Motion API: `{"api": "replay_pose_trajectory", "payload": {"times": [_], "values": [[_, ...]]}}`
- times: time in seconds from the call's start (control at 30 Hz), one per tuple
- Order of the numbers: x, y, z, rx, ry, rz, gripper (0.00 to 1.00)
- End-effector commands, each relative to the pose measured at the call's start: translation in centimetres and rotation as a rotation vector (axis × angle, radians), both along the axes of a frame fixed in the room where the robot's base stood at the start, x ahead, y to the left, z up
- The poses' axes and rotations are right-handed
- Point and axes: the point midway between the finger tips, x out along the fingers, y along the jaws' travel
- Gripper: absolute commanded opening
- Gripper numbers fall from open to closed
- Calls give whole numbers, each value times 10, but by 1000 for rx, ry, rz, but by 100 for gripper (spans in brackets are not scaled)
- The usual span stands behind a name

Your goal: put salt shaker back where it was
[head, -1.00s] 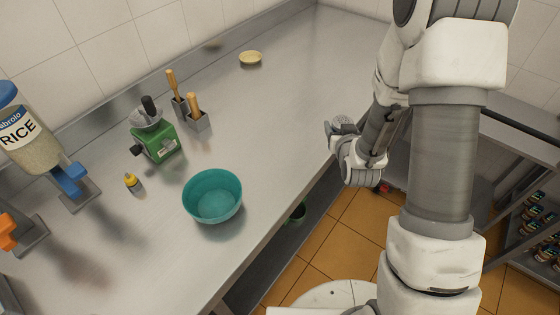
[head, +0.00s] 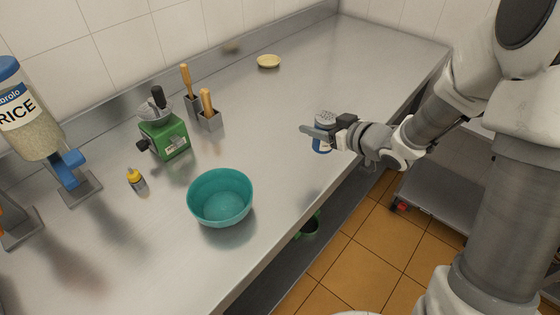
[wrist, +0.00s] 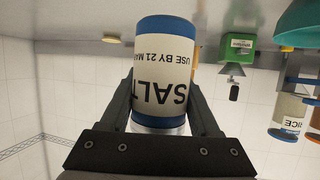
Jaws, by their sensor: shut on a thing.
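The salt shaker (head: 322,136) is a blue and white cylinder with a perforated pale top, held upright in the head view. My gripper (head: 325,132) is shut on it, over the right part of the metal counter (head: 270,130). In the wrist view the shaker (wrist: 165,70) shows upside down, with its SALT label between the two dark fingers (wrist: 165,110). The fingers hide part of its sides. I cannot tell whether its base touches the counter.
A teal bowl (head: 220,197) stands near the counter's front edge. A yellow dish (head: 268,61) lies at the back. The right counter is clear.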

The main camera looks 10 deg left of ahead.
Motion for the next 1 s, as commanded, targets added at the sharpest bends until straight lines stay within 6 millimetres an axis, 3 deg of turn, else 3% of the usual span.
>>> {"api": "replay_pose_trajectory", "payload": {"times": [0.2, 0.43, 0.6, 0.83, 1.0], "values": [[3, 53, -33, 1, 3, 7, 1], [7, 94, -57, 0, 2, 4, 1], [8, 103, -64, -1, 1, 0, 1], [8, 103, -94, -2, 3, 0, 1], [9, 103, -102, 0, 0, -1, 1]]}}
